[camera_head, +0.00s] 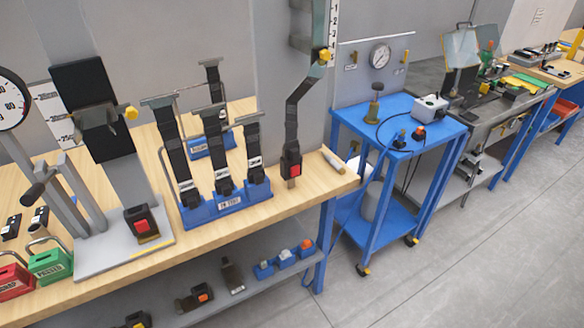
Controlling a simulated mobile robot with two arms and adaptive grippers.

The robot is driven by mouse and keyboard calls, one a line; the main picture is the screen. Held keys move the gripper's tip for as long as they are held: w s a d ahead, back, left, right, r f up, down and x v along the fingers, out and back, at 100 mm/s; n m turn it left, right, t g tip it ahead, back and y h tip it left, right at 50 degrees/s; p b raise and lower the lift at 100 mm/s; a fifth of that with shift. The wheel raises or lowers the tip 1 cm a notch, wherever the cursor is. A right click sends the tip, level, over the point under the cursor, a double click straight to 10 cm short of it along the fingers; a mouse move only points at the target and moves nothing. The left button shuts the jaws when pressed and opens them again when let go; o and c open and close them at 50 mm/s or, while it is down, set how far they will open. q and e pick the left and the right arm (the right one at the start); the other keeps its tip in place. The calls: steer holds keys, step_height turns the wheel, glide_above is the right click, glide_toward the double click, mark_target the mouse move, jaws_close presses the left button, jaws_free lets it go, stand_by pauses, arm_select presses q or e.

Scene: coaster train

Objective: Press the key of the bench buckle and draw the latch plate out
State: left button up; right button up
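A black buckle with a red key (142,224) stands on a grey base plate (95,262) on the wooden bench, at the left. A grey upright with a black strap rises behind it. A second black buckle with a red key (292,168) is at the lower end of a dark strap (291,120) near the bench's right end. I cannot tell which one is the bench buckle. Whether a latch plate is in either buckle is too small to tell. Neither of my grippers is in view.
A blue rack (228,203) with several strapped buckles stands mid-bench. A green box (50,265) and a red box (12,282) sit at the left front. A blue cart (398,120) stands right of the bench. The grey floor (480,250) at the right is clear.

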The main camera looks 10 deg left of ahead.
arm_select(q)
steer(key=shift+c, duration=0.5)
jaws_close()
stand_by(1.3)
